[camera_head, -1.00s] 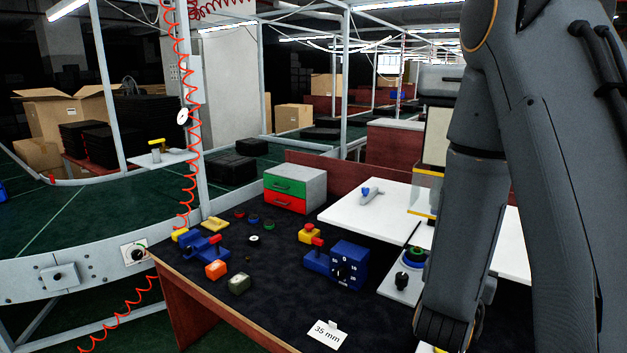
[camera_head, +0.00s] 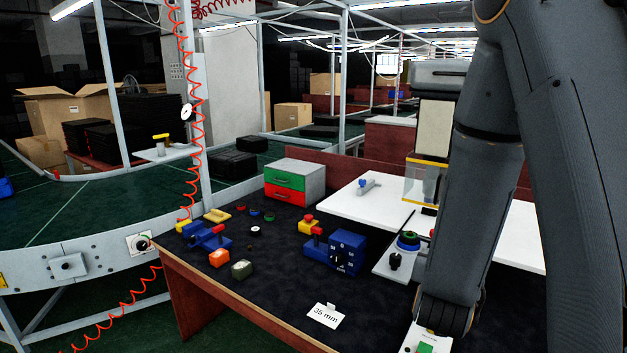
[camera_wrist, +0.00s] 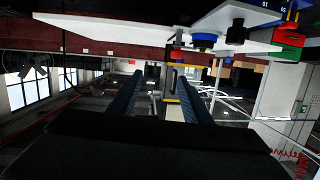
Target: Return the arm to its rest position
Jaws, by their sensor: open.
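My arm (camera_head: 470,200) fills the right side of the head view, bent with its lower link hanging over the right part of the bench. My gripper (camera_wrist: 160,77) shows in the wrist view as two dark ribbed fingers set apart, with nothing seen held between them. In the head view the gripper itself is hidden or out of frame. The wrist view is upside down, with the white board (camera_wrist: 130,32) across the top.
The dark bench holds a blue device with a dial (camera_head: 348,252), a green and red drawer box (camera_head: 290,185), a "35 mm" card (camera_head: 325,315) and several small coloured parts. A black-knobbed plate (camera_head: 385,268) lies close left of my arm. A curved conveyor (camera_head: 90,262) stands at left.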

